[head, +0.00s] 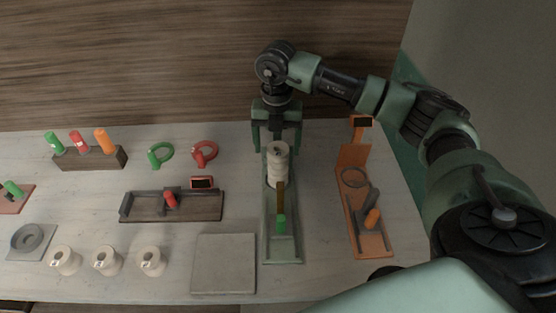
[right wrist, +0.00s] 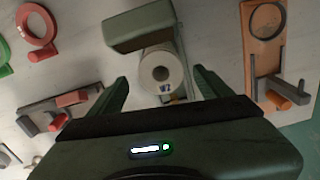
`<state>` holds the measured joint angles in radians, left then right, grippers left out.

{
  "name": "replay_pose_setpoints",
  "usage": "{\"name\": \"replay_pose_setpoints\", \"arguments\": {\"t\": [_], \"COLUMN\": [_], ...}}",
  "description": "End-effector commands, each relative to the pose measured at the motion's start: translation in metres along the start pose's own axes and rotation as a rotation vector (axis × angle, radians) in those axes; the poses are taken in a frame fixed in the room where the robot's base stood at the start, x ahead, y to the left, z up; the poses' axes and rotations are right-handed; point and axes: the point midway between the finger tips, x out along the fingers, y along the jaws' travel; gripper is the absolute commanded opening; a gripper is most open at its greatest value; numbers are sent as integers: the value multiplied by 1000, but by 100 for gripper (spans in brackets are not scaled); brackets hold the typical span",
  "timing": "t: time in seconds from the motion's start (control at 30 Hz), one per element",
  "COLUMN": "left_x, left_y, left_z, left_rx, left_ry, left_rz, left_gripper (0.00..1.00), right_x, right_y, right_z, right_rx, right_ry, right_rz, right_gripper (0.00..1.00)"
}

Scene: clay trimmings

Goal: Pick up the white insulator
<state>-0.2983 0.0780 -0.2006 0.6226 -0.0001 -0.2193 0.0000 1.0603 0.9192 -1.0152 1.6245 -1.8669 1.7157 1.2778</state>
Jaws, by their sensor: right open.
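A white ribbed insulator (head: 278,170) stands at the far end of a long green fixture (head: 283,252) on the table. Its round top with a centre hole shows in the right wrist view (right wrist: 161,66), with a small label on its side. My right gripper (head: 277,147) is open. Its two fingers appear on either side of the insulator in both views, with gaps between; I cannot tell how far down they reach. Three similar white insulators, left (head: 66,262), middle (head: 107,262) and right (head: 153,263), stand at the table's front left. My left gripper is not in view.
An orange fixture (head: 362,240) stands right of the green one. A dark fixture (head: 185,207) with a red handle, a grey square plate (head: 224,263) and green and red ring tools lie to the left. A block (head: 90,160) holds several coloured handles.

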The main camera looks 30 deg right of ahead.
Motion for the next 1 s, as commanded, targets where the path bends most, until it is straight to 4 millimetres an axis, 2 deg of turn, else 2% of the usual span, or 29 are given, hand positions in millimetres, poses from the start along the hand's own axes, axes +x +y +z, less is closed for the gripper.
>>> {"name": "replay_pose_setpoints", "arguments": {"t": [0.1,0.23,0.4,0.6,0.67,0.9,1.0], "left_x": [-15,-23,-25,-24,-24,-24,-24], "left_y": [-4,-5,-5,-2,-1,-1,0], "left_z": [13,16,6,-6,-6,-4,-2], "left_rx": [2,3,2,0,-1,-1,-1], "left_ry": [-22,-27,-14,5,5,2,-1], "left_rz": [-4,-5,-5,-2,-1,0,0], "left_gripper": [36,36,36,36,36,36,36], "right_x": [13,34,48,50,50,49,48], "right_y": [-3,-3,-2,-2,-2,-2,-2], "right_z": [2,4,4,4,4,4,5], "right_rx": [3,1,1,1,1,1,1], "right_ry": [4,3,2,1,1,0,-2], "right_rz": [-6,-4,-1,0,0,0,2], "right_gripper": [79,79,79,79,66,0,0]}}
